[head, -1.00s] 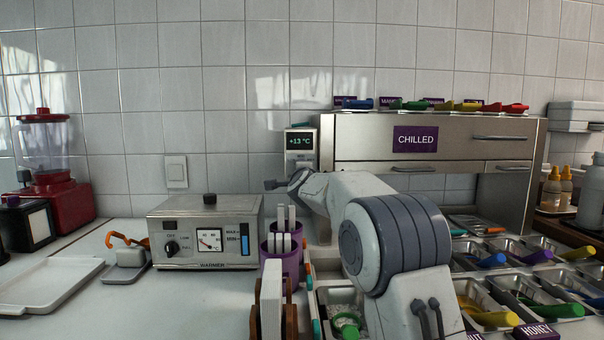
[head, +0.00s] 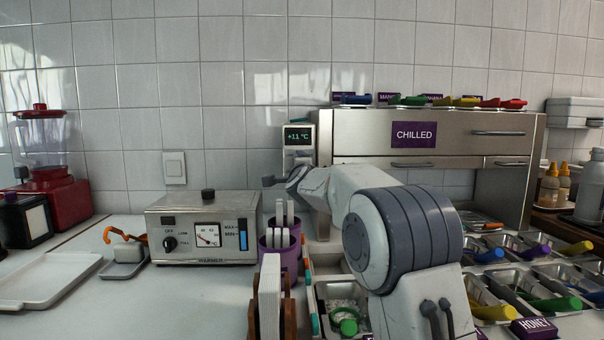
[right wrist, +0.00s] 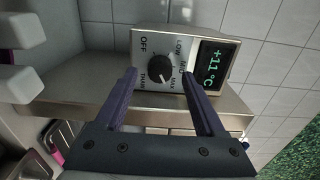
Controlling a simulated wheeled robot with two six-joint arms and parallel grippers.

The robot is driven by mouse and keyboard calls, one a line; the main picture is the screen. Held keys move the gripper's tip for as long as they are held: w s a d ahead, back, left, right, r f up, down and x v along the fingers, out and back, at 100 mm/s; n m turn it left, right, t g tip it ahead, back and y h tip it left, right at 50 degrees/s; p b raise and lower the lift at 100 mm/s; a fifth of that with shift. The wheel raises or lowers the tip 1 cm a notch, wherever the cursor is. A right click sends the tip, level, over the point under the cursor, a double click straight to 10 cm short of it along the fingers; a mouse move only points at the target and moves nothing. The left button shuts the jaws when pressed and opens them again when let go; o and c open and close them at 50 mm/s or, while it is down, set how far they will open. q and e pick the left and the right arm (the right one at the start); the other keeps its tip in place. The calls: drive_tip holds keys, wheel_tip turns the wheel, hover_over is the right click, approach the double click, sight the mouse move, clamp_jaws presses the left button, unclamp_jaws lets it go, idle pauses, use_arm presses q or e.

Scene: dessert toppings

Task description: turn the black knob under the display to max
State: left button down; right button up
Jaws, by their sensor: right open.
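The display (head: 298,136) on a small box at the left end of the chilled cabinet reads +11 °C; it also shows in the right wrist view (right wrist: 214,64). The black knob (right wrist: 160,66) is beside it there, ringed by OFF, LOW, MID, MAX and THAW labels. I cannot surely tell which label its pointer meets. My right gripper (right wrist: 159,74) is open, its fingers appearing either side of the knob, with nothing held. In the head view, the right gripper (head: 283,180) is near the box's lower part. My left gripper is not in view.
A warmer (head: 203,229) with its own black knob (head: 169,243) stands at left. A purple cup (head: 280,252) and a rack of white slabs (head: 270,300) stand below my right gripper. Topping trays (head: 500,285) fill the right side.

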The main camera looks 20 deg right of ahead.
drive_tip(key=b+v, duration=0.1)
drive_tip(key=v, duration=0.7)
drive_tip(key=shift+s, duration=0.35)
drive_tip(key=shift+a, duration=0.1)
